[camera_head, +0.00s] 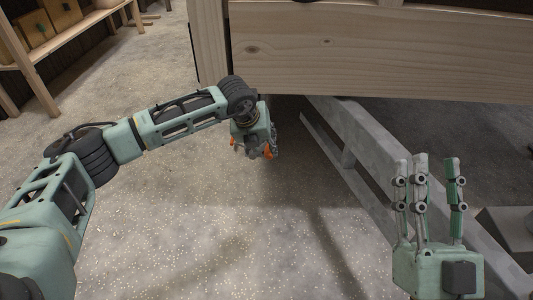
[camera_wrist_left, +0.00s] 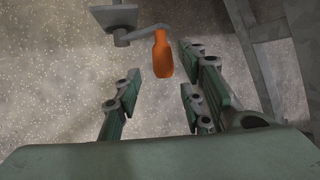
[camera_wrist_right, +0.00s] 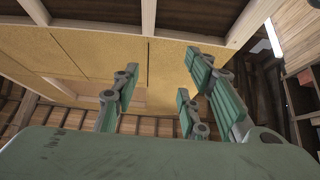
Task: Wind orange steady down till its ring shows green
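An orange handle (camera_wrist_left: 163,55) on a grey crank arm (camera_wrist_left: 140,35) shows in the left wrist view, joined to a grey square plate (camera_wrist_left: 115,15). My left gripper (camera_wrist_left: 160,85) is open, with its fingers on both sides of the handle's lower end and gaps visible between. In the head view my left gripper (camera_head: 256,147) is low beside the wooden frame, with orange (camera_head: 268,152) showing at its fingers. My right gripper (camera_head: 428,175) is open and empty, fingers pointing up; it also shows in the right wrist view (camera_wrist_right: 158,82). I cannot see a ring or any green on it.
A wooden beam (camera_head: 380,50) of the trailer crosses the top of the head view, with a grey metal rail (camera_head: 350,150) slanting below it. A wooden shelf (camera_head: 75,35) with boxes stands at the far left. The speckled floor (camera_head: 200,230) in front is clear.

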